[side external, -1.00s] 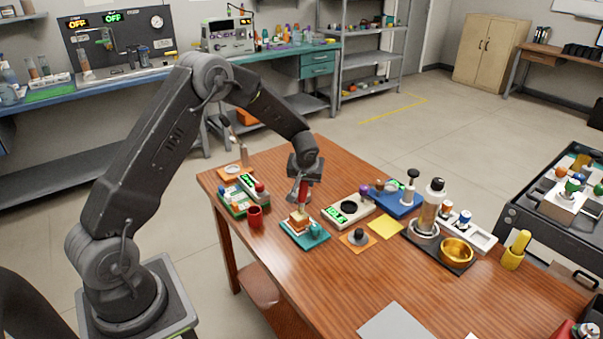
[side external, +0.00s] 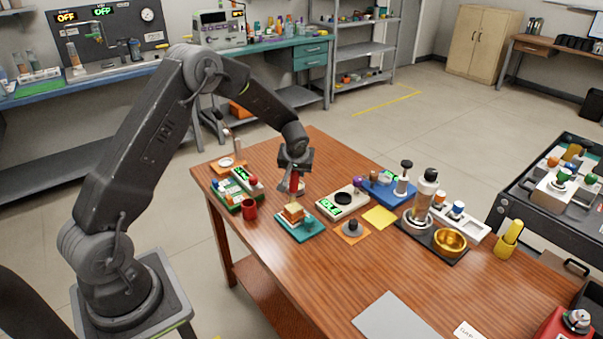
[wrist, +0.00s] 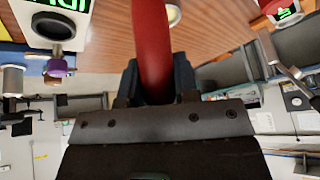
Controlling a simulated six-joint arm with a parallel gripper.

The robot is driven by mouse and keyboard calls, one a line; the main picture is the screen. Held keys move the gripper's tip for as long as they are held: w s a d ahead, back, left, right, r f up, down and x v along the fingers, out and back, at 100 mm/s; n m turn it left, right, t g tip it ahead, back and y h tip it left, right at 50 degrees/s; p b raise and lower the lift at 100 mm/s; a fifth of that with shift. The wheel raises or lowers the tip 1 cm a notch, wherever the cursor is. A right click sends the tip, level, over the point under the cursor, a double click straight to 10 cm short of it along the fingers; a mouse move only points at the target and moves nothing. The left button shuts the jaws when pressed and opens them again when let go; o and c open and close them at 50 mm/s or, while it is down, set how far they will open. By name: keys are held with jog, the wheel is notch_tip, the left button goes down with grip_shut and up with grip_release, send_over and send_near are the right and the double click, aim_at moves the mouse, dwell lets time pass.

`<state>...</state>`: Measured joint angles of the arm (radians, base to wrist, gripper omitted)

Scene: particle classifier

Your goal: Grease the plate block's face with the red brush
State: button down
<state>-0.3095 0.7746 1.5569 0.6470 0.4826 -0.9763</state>
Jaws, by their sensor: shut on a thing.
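My gripper (side external: 294,173) is shut on the red brush (side external: 294,185), which points down toward the table. In the wrist view my gripper (wrist: 155,85) grips the red handle (wrist: 152,35) between its two dark fingers. The plate block (side external: 293,212) is a small orange-brown block on a teal base (side external: 299,233) near the table's left front edge. The brush is directly above the block; its tip is too small to tell whether it touches the face. The bristles are out of sight in the wrist view.
A red cup (side external: 249,208) and a green tray (side external: 227,198) stand left of the block. A white device with a green display (side external: 342,202), an orange pad with a grey knob (side external: 352,231) and a yellow sheet (side external: 379,217) lie to the right.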

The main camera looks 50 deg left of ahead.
notch_tip(320, 180, up, 8)
jog(key=shift+a, duration=0.45)
dwell(0.7)
